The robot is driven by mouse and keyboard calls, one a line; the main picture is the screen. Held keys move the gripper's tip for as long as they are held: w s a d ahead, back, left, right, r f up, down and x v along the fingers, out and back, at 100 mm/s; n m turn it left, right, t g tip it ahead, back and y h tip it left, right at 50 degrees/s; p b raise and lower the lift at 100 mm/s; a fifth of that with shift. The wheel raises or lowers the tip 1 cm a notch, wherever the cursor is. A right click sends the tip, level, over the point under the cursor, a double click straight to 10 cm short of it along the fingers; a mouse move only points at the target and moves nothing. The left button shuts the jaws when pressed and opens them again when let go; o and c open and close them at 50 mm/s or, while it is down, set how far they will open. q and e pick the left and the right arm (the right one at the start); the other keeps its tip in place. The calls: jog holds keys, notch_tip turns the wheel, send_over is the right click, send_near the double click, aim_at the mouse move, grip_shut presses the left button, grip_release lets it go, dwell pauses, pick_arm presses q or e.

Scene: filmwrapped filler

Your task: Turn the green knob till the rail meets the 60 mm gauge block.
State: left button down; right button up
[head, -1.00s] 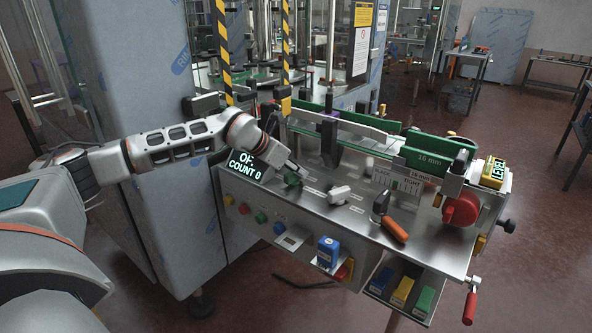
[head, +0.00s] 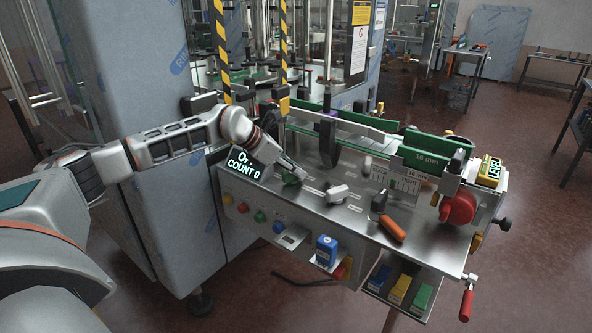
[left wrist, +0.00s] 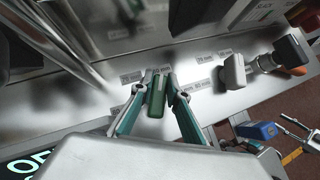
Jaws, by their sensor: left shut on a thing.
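The green knob (head: 290,178) is on the metal deck of the machine in the head view; it also shows in the left wrist view (left wrist: 157,98). My left gripper (left wrist: 159,76) has its fingers on both sides of the knob and is shut on it. In the head view my left gripper (head: 291,169) hides part of the knob. Green rails (head: 420,143) run along the back of the deck, one part marked 16 mm. I cannot tell which block is the 60 mm gauge block. My right gripper is not in view.
A white-grey handle (head: 337,190), a black knob (head: 378,202) and an orange handle (head: 391,229) stand right of the green knob. A red handwheel (head: 458,208) is at the right end. A count display (head: 246,163) stands left.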

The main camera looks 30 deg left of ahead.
pick_arm(q)
jog(key=shift+s+f, duration=0.1)
jog(key=shift+f, duration=0.05)
jog(key=c, duration=2)
grip_release()
jog(key=shift+o, duration=0.2)
jog(key=v, duration=1.2)
